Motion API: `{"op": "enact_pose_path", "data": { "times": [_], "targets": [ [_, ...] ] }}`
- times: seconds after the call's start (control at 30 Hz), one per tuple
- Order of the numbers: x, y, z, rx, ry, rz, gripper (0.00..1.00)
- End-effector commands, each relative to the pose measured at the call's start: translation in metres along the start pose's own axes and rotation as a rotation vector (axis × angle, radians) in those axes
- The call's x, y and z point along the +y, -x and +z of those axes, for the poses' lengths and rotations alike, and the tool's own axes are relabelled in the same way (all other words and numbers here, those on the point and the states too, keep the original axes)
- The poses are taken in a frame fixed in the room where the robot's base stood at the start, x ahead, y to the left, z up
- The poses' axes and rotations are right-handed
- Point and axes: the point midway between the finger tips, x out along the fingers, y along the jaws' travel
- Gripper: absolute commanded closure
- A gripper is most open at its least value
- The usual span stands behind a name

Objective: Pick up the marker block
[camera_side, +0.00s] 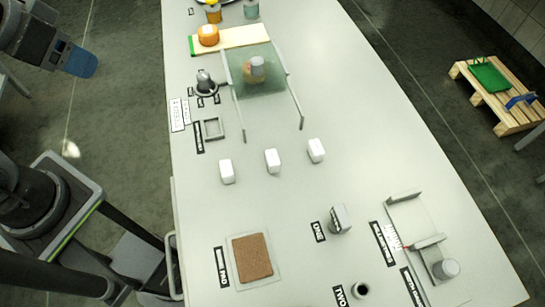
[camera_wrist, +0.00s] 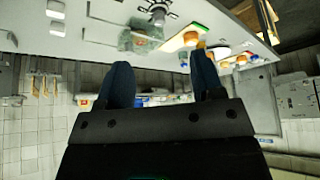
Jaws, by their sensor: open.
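No block in the side view carries a readable "marker" label, so I cannot tell for certain which one is the marker block. Three small white blocks stand in a row mid-table: left (camera_side: 227,171), middle (camera_side: 273,160) and right (camera_side: 316,150). A grey-white block (camera_side: 339,219) stands beside the label "ONE". My gripper (camera_side: 82,63) is off the table's left edge, well away from these blocks. In the wrist view, its two blue fingers are apart with nothing gripped between them (camera_wrist: 163,75). White blocks show at that view's upper left (camera_wrist: 56,10).
A greenish transparent panel on a grey frame (camera_side: 301,122) rises behind the white blocks. An orange cheese wheel (camera_side: 208,35) sits on a board (camera_side: 235,38). A brown square pad (camera_side: 251,257) lies at the front. A rail fixture (camera_side: 428,242) stands front right. Table between is clear.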

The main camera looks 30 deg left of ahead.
Motion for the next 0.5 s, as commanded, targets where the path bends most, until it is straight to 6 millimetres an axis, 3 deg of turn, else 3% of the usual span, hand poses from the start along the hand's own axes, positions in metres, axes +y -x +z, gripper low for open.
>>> {"op": "enact_pose_path", "data": {
  "times": [0.1, 0.37, 0.5],
  "targets": [
    [0.0, 0.0, 0.0, 0.0, 0.0, 0.0, 0.45],
    [0.001, 0.0, -0.001, -0.002, -0.008, 0.001, 0.45],
    [0.01, -0.002, -0.014, -0.032, -0.138, 0.023, 0.45]
  ]
}}
